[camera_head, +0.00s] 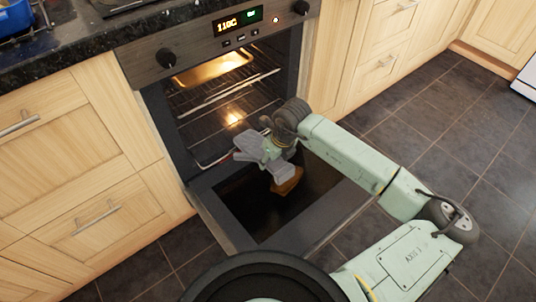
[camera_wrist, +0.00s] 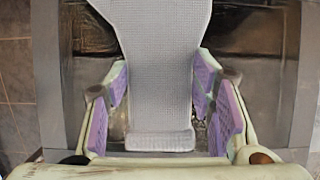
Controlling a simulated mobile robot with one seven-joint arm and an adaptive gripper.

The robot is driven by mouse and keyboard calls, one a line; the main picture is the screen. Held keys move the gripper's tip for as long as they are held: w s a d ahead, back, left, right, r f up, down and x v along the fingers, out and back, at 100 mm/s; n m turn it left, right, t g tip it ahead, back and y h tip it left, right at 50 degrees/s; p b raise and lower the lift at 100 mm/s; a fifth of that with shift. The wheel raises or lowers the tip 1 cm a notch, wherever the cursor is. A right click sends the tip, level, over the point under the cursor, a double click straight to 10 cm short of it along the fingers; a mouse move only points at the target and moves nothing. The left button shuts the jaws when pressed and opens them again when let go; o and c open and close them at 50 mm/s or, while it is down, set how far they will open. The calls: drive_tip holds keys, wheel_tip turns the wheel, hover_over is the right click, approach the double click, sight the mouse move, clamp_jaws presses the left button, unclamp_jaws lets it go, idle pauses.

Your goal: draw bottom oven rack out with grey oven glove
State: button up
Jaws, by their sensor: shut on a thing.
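My gripper (camera_head: 262,152) is inside the open oven's mouth, just above the lowered door. It is shut on the grey oven glove (camera_head: 279,171). In the wrist view the ribbed, pale grey glove (camera_wrist: 160,70) runs between the purple finger pads and away from the gripper. The bottom oven rack (camera_head: 208,164) is a wire rack low in the cavity. Its front edge meets the glove's far end in the head view; I cannot tell whether they touch, and the gripper hides its right part.
The oven door (camera_head: 225,222) is lowered flat in front. Higher up are a lit golden tray (camera_head: 212,68) and another wire rack (camera_head: 230,92). Wooden cabinets (camera_head: 85,195) flank the oven. A brown patch (camera_head: 287,183) shows under my gripper. The tiled floor (camera_head: 430,115) at right is clear.

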sight(288, 175)
drive_tip(key=shift+s, duration=0.1)
drive_tip(key=shift+s+d+b, duration=0.5)
drive_tip(key=shift+s+d, duration=0.4)
drive_tip(key=shift+s, duration=0.35)
drive_tip(key=shift+s+d+b, duration=0.45)
drive_tip(key=shift+s+d, duration=0.45)
drive_tip(key=shift+s, duration=0.3)
drive_tip(key=shift+s+d+f+b, duration=0.15)
drive_tip(key=shift+s+d+b, duration=0.85)
drive_tip(key=shift+s+d, duration=0.05)
drive_tip(key=shift+s, duration=0.35)
drive_tip(key=shift+s+d+b, duration=0.65)
drive_tip(key=shift+s+d, duration=0.05)
drive_tip(key=shift+s, duration=0.3)
